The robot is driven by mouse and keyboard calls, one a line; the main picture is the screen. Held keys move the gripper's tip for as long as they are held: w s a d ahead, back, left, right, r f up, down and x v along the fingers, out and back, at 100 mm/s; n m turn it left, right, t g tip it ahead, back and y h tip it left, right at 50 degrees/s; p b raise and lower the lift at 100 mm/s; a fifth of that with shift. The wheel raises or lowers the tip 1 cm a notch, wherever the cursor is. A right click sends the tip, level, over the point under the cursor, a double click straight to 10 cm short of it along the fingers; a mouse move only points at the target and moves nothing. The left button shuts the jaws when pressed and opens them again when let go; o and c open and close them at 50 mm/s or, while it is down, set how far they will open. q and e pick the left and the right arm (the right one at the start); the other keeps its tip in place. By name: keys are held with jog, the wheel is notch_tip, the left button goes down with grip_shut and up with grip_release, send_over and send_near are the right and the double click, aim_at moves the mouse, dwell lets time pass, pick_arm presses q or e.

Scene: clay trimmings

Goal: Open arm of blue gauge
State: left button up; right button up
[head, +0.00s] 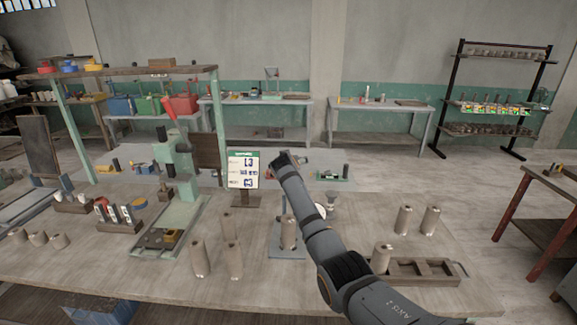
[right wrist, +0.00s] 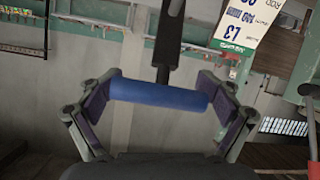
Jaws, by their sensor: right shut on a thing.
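In the right wrist view a blue cylindrical handle (right wrist: 160,95) lies crosswise between the two fingers of my right gripper (right wrist: 162,100), which is shut on it. A dark rod (right wrist: 168,45) runs from the handle to the top of the picture. In the head view my right gripper (head: 284,163) is above the middle of the bench, beside the sign, and the blue handle cannot be made out there. Below it stands a grey base plate (head: 287,253) with a clay cylinder (head: 289,233) on it and a round dial (head: 320,210) partly hidden by my arm. My left gripper is not in view.
A sign (head: 243,169) stands just left of my right gripper. Several clay cylinders stand on the bench (head: 120,270), with a wooden tray (head: 435,273) at right. Bench room right of the dial is partly clear.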

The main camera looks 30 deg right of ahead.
jog(key=shift+w+d, duration=0.1)
jog(key=shift+w, duration=0.05)
dwell(0.5)
jog(key=o, duration=1.2)
jog(key=shift+o, duration=1.3)
jog(key=shift+w+d, duration=0.1)
jog(key=v, duration=1.2)
jog(key=shift+f, duration=0.1)
